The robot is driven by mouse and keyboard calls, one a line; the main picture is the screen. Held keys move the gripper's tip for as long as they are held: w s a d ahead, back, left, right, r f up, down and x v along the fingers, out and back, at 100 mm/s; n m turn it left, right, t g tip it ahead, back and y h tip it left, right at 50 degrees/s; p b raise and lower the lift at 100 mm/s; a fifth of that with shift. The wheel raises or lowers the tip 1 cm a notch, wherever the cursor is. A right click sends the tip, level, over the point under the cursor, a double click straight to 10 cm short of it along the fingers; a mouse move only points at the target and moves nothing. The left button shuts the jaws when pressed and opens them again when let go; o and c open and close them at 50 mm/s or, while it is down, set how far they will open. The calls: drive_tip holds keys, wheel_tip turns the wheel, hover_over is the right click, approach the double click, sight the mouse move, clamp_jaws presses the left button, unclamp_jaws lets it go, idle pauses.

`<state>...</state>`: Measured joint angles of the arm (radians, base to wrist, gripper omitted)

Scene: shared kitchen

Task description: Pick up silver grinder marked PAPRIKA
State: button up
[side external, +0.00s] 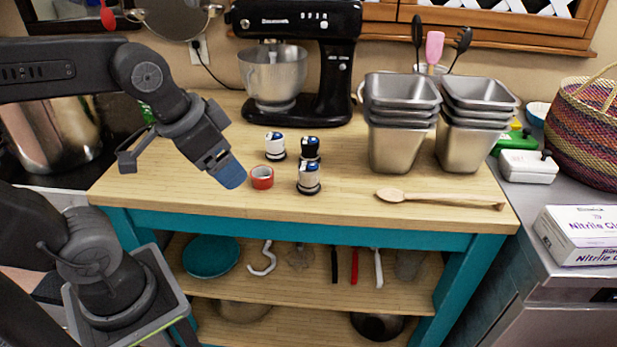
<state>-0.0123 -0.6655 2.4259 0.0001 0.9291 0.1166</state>
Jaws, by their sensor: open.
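Three small grinders with blue-and-white tops stand upright on the wooden table. One pale silver-white grinder (275,147) is at the back left, a black one (310,149) at the back right, and another silver one (308,179) in front. Their labels are too small to read, so I cannot tell which is marked PAPRIKA. My gripper (229,172), with blue at its tip, is above the table to the left of the grinders, pointing down and to the right. It is open, with nothing seen in it, and apart from all three.
A red ring-shaped roll (262,178) lies between my gripper and the front grinder. A stand mixer (300,65) is behind. Stacked metal pans (396,148) and a wooden spoon (440,199) are to the right. Bare tabletop (350,195) lies right of the front grinder.

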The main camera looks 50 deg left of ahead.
drive_tip(key=w+a+r+m+g, duration=0.25)
drive_tip(key=w+m, duration=0.45)
drive_tip(key=w, duration=0.5)
drive_tip(key=m+g, duration=0.3)
drive_tip(key=m, duration=0.3)
hover_over(309, 165)
wheel_tip(309, 165, down, 6)
drive_tip(key=r, duration=0.1)
drive_tip(key=f, duration=0.8)
drive_tip(key=shift+s+a+f, duration=0.15)
drive_tip(key=shift+a+f, duration=0.2)
drive_tip(key=shift+f, duration=0.05)
drive_tip(key=shift+w+d+f, duration=0.1)
drive_tip(key=shift+d+f, duration=0.05)
drive_tip(key=shift+f, duration=1.2)
drive_tip(key=shift+w+d+f, duration=0.1)
drive_tip(key=shift+f, duration=1.2)
drive_tip(key=shift+c, duration=0.3)
drive_tip(key=shift+r+t, duration=0.1)
drive_tip(key=shift+t, duration=0.15)
drive_tip(key=c, duration=1.1)
